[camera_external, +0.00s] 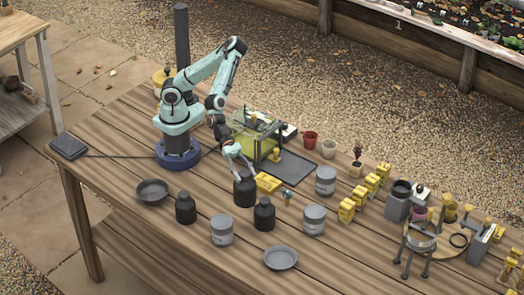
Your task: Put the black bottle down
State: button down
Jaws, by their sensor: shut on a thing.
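My gripper (240,165) points down and is shut on the top of a black bottle (244,191) near the middle of the wooden table. The bottle is upright. I cannot tell whether its base touches the table or hangs a little above it. A second black bottle (185,209) stands to its left and a third black bottle (264,215) stands close in front of it, to the right.
A grey tin (222,231), two more grey tins and two shallow grey dishes (280,257) stand around the bottles. A yellow block (268,183) lies just right of the held bottle. A clear yellowish box (252,143) stands behind. The left front tabletop is clear.

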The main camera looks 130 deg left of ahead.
aim_at(254, 181)
jog(key=r+n+y, duration=0.1)
jog(key=r, duration=0.1)
jog(key=w+a+r+n+y, duration=0.1)
jog(key=r, duration=0.2)
jog(key=a+r+n+y, duration=0.1)
jog(key=r, duration=0.1)
jog(key=shift+w+r+t, duration=0.15)
jog(key=shift+r+t, duration=0.2)
jog(key=shift+t, duration=0.05)
jog(key=shift+y, duration=0.3)
jog(key=f, duration=1)
jog(key=shift+a+f, duration=0.2)
jog(key=shift+w+d+f, duration=0.2)
jog(key=shift+w+f, duration=0.15)
jog(key=shift+w, duration=0.1)
jog(key=shift+w+f, duration=0.15)
jog(key=shift+w, duration=0.45)
jog(key=w+d+f, duration=0.3)
jog(key=w+f, duration=0.8)
jog(key=f, duration=0.1)
jog(key=shift+w+d, duration=0.2)
jog(key=shift+d, duration=0.05)
